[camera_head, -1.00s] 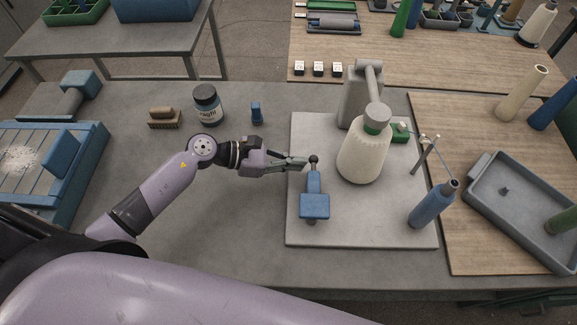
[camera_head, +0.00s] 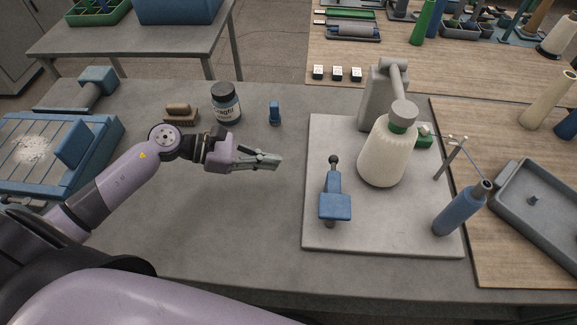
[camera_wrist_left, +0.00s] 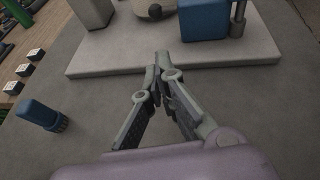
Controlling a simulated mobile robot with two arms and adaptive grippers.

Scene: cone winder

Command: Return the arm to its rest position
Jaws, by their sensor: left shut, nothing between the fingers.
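My left gripper (camera_head: 277,161) is shut and empty, held over the bare grey table to the left of the winder's base plate (camera_head: 315,232). It also shows shut in the left wrist view (camera_wrist_left: 161,62). The cone winder on the plate has a blue lever with a dark ball knob (camera_head: 335,207), a grey upright housing (camera_head: 376,95) and a large cream yarn cone (camera_head: 384,155). The gripper is apart from the lever. My left arm reaches in from the left. My right gripper is not in view.
A dark jar (camera_head: 226,103), a brush (camera_head: 181,114) and a small blue object (camera_head: 274,113) stand behind the gripper. A blue slatted fixture (camera_head: 100,165) is at the left. A blue spool (camera_head: 460,210) and a grey tray (camera_head: 545,215) are at the right. The table's front middle is clear.

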